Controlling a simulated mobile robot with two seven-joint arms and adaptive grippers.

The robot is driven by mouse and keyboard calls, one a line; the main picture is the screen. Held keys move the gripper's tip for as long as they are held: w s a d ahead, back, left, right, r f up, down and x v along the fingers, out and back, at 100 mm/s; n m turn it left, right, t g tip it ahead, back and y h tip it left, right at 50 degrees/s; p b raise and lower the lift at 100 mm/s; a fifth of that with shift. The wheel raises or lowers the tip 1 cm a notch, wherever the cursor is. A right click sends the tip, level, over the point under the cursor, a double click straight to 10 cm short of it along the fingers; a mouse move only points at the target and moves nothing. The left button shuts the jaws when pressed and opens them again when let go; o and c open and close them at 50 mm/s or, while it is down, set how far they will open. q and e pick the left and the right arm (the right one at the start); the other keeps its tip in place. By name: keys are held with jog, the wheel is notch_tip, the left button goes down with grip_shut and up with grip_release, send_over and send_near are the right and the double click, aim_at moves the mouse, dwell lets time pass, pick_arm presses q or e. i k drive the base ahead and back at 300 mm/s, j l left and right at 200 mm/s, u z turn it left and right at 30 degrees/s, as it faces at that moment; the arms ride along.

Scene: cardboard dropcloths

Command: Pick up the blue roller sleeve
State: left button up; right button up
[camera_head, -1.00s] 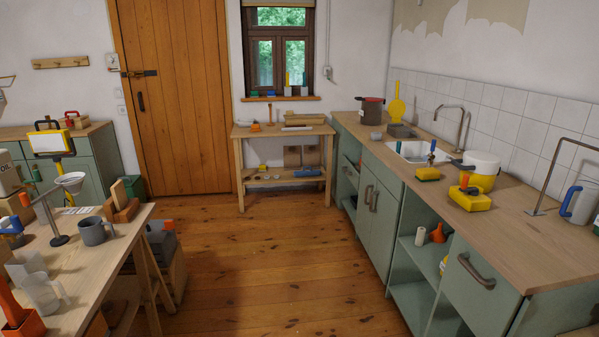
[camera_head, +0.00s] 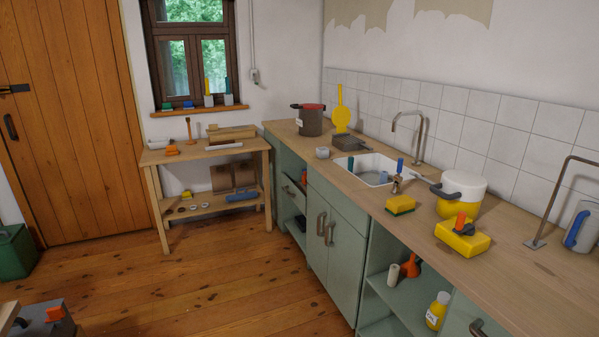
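A blue cylinder (camera_head: 242,197), which looks like the blue roller sleeve, lies on its side on the lower shelf of the small wooden table (camera_head: 160,157) below the window. It lies at the right part of that shelf, in front of brown cardboard-like pieces (camera_head: 232,177). A smaller light-blue cylindrical thing (camera_head: 383,177) shows in the sink; I cannot tell what it is. Neither of my grippers is in view.
The green cabinet counter (camera_head: 335,225) runs along the right, with a sink (camera_head: 352,165), a dark pot (camera_head: 310,120) and a yellow-white pot (camera_head: 463,195) on it. A green bin (camera_head: 15,250) stands at left. The wooden floor (camera_head: 225,275) before the table is open.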

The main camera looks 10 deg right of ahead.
aim_at(384, 175)
jog(key=i+j+z, duration=0.1)
jog(key=i+z, duration=0.4)
jog(key=i+j+z, duration=0.35)
jog(key=i+z, duration=0.15)
